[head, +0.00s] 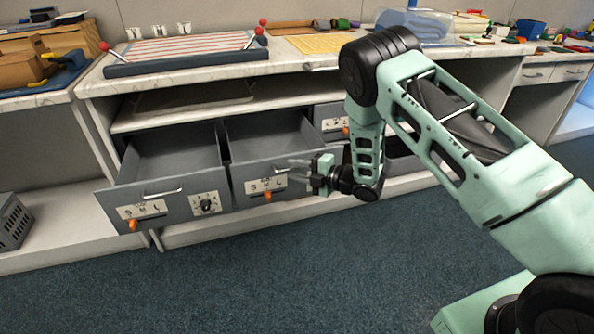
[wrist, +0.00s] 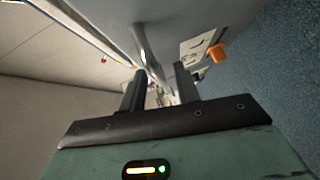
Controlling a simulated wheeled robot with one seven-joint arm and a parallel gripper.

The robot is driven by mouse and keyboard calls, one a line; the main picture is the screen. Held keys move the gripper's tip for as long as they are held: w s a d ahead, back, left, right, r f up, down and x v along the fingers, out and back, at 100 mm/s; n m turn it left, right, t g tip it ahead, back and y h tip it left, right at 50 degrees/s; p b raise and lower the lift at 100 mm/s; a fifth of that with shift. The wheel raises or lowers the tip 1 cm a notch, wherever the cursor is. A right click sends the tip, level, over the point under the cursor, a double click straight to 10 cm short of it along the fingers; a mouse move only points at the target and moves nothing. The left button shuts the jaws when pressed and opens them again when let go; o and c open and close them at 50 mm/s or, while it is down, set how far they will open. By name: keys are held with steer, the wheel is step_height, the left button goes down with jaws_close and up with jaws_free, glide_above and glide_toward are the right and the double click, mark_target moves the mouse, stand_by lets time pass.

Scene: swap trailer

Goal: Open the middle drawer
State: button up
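The middle drawer (head: 238,190) is a grey drawer in the bench and stands pulled out, with its empty inside showing. Its front has a metal handle, a white label and an orange knob (head: 268,197). My gripper (head: 300,168) is at the right end of this front, close to the handle. In the wrist view my gripper (wrist: 158,82) has its two fingers apart. A grey handle bar (wrist: 140,38) shows just beyond and between the fingers; I cannot tell whether they touch it. An orange knob (wrist: 216,53) is to its right.
The left drawer (head: 180,208) is also pulled out, with a dial and an orange knob on its front. Another drawer front (head: 331,123) to the right is partly hidden by my arm. A shelf (head: 185,118) runs above the drawers. The blue carpet (head: 250,270) in front is clear.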

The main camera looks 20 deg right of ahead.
steer(key=p+v, duration=0.1)
steer(key=v, duration=1.6)
steer(key=shift+s, duration=0.15)
steer(key=shift+f, duration=0.1)
steer(key=w+a+r+m+h, duration=0.4)
steer(key=w+a+r+m, duration=0.1)
steer(key=a, duration=0.3)
steer(key=s+a+r+m+g+h, duration=0.3)
steer(key=s+a+r+m, duration=0.1)
steer(key=a+m, duration=0.1)
steer(key=s+a+r+m+g+h, duration=0.1)
steer(key=s+a+r+m+g, duration=0.15)
steer(key=s, duration=0.75)
steer(key=s+a+r+m+g+h, duration=0.1)
steer(key=s+r+m+g+h, duration=0.15)
steer(key=s, duration=0.75)
steer(key=s+a+r+m+g, duration=0.2)
steer(key=s+r+m+g, duration=0.15)
steer(key=s, duration=0.55)
step_height(320, 180, up, 19)
steer(key=s+p, duration=0.1)
steer(key=p, duration=1.8)
steer(key=shift+r+n+p, duration=0.2)
steer(key=shift+n+p, duration=0.1)
steer(key=shift+n, duration=0.05)
